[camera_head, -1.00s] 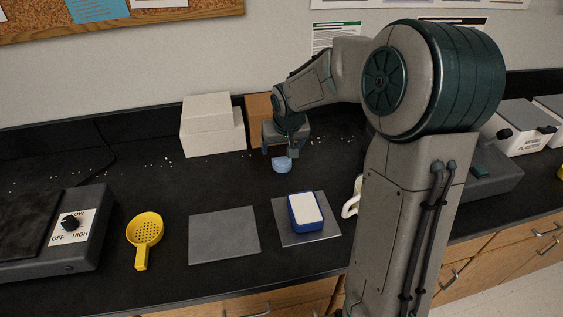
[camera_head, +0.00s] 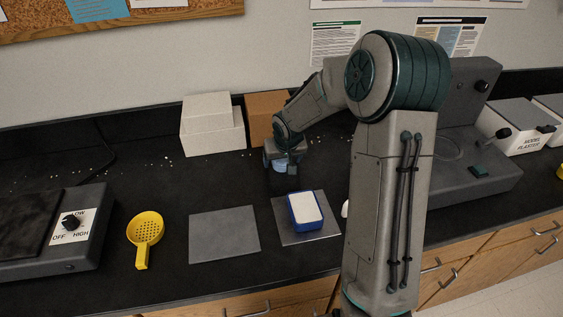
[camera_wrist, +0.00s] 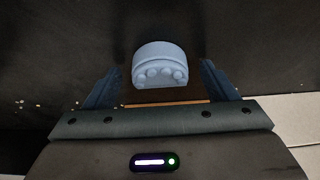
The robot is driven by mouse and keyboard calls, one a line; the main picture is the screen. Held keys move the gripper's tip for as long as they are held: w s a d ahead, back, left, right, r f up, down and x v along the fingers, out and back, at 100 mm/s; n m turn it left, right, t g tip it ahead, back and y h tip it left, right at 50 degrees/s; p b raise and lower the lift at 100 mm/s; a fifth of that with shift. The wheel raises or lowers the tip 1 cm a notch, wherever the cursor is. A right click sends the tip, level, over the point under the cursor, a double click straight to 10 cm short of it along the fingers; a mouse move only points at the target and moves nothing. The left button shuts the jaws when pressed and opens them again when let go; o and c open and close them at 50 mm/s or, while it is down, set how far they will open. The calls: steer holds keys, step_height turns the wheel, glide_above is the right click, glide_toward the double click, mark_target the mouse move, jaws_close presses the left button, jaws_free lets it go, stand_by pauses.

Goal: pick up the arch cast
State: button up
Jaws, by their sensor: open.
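The arch cast (camera_head: 281,166) is a small pale blue block standing on the black bench, partly hidden by my gripper in the head view. In the wrist view the arch cast (camera_wrist: 160,64) shows rounded tooth shapes along one edge. My gripper (camera_head: 281,165) is low over the bench at the cast. In the wrist view my gripper (camera_wrist: 161,82) is open, with one finger on each side of the cast and a gap on both sides. Nothing is held.
White boxes (camera_head: 212,138) and a brown box (camera_head: 266,118) stand behind, against the wall. A blue tray with white filling (camera_head: 305,209) sits on a metal plate (camera_head: 288,236). A grey plate (camera_head: 224,235), a yellow strainer (camera_head: 145,230) and a hotplate (camera_head: 92,247) are in front and left.

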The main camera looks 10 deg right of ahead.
steer(key=c, duration=1.1)
steer(key=shift+c, duration=0.2)
steer(key=shift+r, duration=0.1)
